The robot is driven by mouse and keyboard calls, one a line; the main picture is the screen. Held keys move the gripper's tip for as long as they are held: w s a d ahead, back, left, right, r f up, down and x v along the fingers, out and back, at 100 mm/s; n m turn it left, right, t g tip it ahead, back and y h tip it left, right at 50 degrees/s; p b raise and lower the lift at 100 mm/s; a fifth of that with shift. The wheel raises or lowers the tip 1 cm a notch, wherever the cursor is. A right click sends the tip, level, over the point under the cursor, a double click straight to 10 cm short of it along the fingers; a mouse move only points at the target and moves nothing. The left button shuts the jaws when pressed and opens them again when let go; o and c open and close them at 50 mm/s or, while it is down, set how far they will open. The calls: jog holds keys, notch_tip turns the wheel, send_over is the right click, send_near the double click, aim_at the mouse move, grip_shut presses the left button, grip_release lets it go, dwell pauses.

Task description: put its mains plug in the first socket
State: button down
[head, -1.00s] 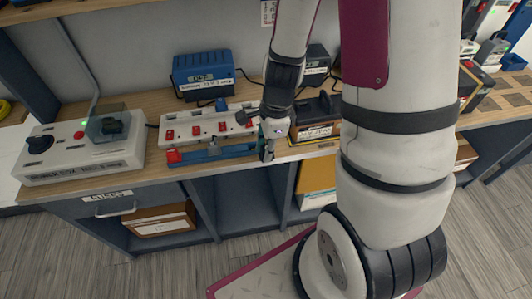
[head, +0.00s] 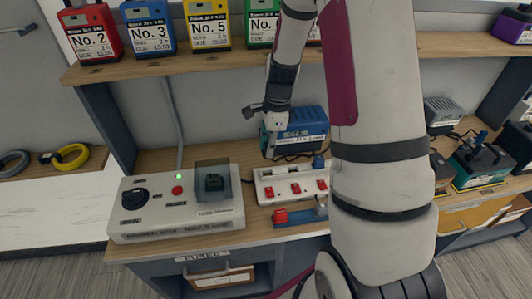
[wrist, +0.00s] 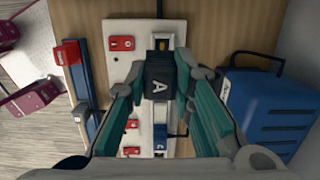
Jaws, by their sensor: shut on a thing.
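My gripper (wrist: 158,85) is shut on a dark mains plug (wrist: 160,72) marked "A", held between its teal fingers. The white socket strip (wrist: 112,75) runs under it, with red switches along one side. A yellow-edged socket (wrist: 162,43) shows just beyond the plug, near the strip's left end. I cannot tell whether the plug touches the strip. In the head view my gripper (head: 270,150) is over the left part of the strip (head: 262,176), and the held plug is not clear there. A blue plug (wrist: 160,134) sits in another socket of the strip.
A blue charger (head: 308,122) stands close behind the strip; it also shows in the wrist view (wrist: 268,110). A blue rail with a red end (head: 281,215) lies in front. A grey control box (head: 150,222) stands left. A shelf of labelled units (head: 225,54) hangs above.

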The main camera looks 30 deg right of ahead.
jog(key=shift+w, duration=0.2)
jog(key=shift+f, duration=0.25)
jog(key=shift+f+b, duration=1.7)
jog(key=shift+f, duration=1.5)
jog(key=shift+f+b, duration=0.45)
jog(key=shift+f, duration=0.5)
jog(key=c, duration=1.3)
grip_release()
jog(key=shift+r, duration=0.1)
jog(key=r, duration=0.8)
jog(key=d+r, duration=0.1)
jog(key=r, duration=0.2)
jog(key=shift+s+d+r, duration=0.1)
jog(key=shift+s+r, duration=0.15)
jog(key=shift+r, duration=0.15)
